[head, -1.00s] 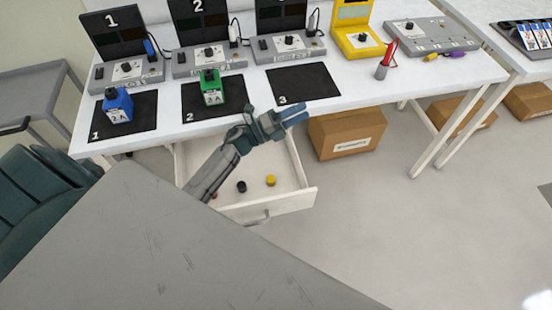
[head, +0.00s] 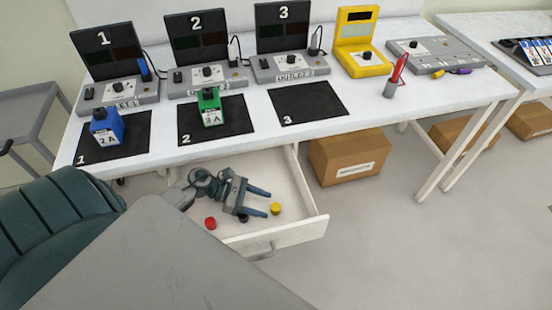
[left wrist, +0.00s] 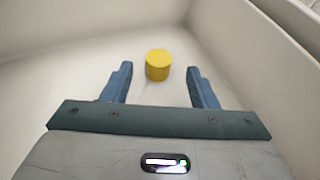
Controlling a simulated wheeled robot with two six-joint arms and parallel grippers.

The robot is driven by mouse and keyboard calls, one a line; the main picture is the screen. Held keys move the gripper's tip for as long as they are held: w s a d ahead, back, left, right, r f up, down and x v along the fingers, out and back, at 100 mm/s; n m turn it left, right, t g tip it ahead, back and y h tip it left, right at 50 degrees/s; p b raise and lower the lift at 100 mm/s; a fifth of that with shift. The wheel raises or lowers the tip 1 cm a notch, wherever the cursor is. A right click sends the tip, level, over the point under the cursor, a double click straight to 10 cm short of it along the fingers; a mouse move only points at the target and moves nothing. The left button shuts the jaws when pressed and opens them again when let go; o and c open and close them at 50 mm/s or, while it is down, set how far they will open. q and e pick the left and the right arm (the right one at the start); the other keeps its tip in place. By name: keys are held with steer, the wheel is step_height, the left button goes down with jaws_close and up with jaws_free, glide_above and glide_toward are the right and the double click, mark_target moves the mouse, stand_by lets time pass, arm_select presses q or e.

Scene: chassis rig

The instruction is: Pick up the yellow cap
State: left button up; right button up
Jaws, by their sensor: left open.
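The yellow cap (head: 276,209) stands on the floor of the open white drawer (head: 300,229), near its right front. In the left wrist view the yellow cap (left wrist: 158,65) is a short cylinder just beyond the fingertips, centred between them and touching neither. My left gripper (head: 265,202) is inside the drawer area, open and empty, its fingers pointing right towards the cap. Both fingers show in the left wrist view (left wrist: 160,80). My right gripper is not in view.
A red cap (head: 210,223) and a partly hidden black cap (head: 244,218) lie in the drawer. The drawer walls rise close around the gripper. The table edge overhangs behind. A cardboard box (head: 350,157) stands right of the drawer.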

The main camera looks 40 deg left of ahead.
mark_target(275, 207)
arm_select(q)
steer(key=p+x, duration=0.1)
steer(key=x, duration=0.1)
steer(key=p+x, duration=0.1)
steer(key=x, duration=0.1)
steer(key=shift+w+r, duration=0.2)
steer(key=shift+r, duration=0.05)
steer(key=shift+w+d+f, duration=0.2)
steer(key=shift+d+f, duration=0.15)
steer(key=shift+d, duration=0.15)
steer(key=c, duration=1)
